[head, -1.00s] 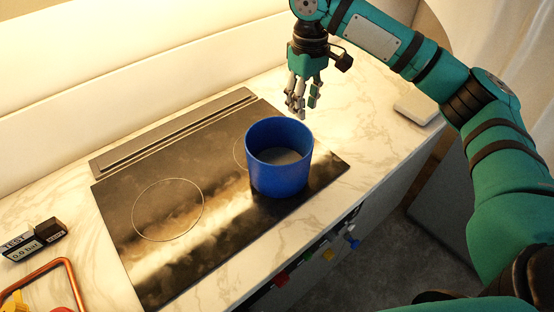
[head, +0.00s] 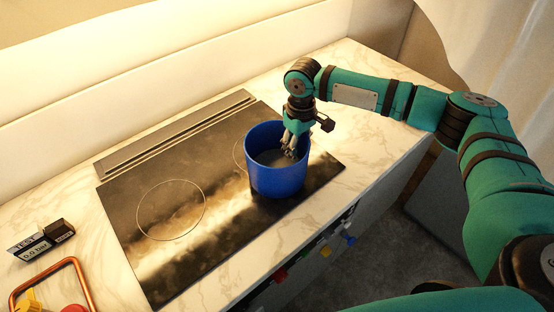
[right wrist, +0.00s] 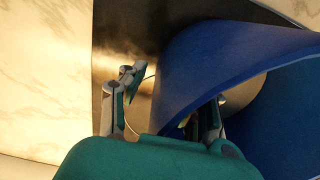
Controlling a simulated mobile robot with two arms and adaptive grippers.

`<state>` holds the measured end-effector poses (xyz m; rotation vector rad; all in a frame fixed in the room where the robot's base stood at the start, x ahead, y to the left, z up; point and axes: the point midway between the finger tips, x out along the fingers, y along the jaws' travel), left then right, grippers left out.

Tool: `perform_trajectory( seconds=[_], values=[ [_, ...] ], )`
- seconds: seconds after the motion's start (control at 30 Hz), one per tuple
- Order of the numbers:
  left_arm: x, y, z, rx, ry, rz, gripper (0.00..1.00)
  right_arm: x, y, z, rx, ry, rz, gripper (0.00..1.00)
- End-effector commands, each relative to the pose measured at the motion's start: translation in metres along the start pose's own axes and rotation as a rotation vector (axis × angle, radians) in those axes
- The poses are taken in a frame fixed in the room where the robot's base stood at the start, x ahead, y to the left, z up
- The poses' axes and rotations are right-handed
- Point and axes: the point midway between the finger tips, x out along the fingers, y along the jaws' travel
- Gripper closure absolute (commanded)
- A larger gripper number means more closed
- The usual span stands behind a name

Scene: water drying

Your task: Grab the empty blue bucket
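The blue bucket (head: 278,180) stands upright on the dark cooktop, its open top facing up and its grey inner floor showing empty. My right gripper (head: 291,148) is at the bucket's far right rim, pointing down. In the right wrist view the bucket wall (right wrist: 190,75) passes between the fingers of my right gripper (right wrist: 162,100). One finger is outside the wall and the other is inside the bucket, partly hidden. The fingers are apart, with a visible gap between the outer finger and the wall. My left gripper is not in view.
The black cooktop (head: 165,240) lies in a marble counter (head: 85,220). The marble behind the bucket is clear.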

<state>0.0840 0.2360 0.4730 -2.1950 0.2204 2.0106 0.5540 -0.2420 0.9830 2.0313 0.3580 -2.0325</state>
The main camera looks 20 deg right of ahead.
Motion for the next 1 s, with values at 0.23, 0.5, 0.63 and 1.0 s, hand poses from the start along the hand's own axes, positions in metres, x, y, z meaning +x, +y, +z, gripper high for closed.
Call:
perform_trajectory(
  seconds=[0.23, 0.5, 0.63, 1.0],
  values=[
    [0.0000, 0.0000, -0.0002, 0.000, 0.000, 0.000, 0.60, 0.0023, -0.0001, 0.0001, 0.000, 0.000, 0.000, 0.68],
    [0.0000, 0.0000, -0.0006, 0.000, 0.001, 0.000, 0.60, 0.0020, -0.0001, 0.0000, 0.000, 0.000, 0.000, 1.00],
    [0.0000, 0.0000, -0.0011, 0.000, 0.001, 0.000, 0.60, 0.0019, 0.0000, 0.0001, 0.000, 0.000, 0.000, 1.00],
    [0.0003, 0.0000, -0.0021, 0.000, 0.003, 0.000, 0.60, 0.0007, 0.0000, -0.0004, 0.000, 0.001, 0.000, 1.00]
  ],
)
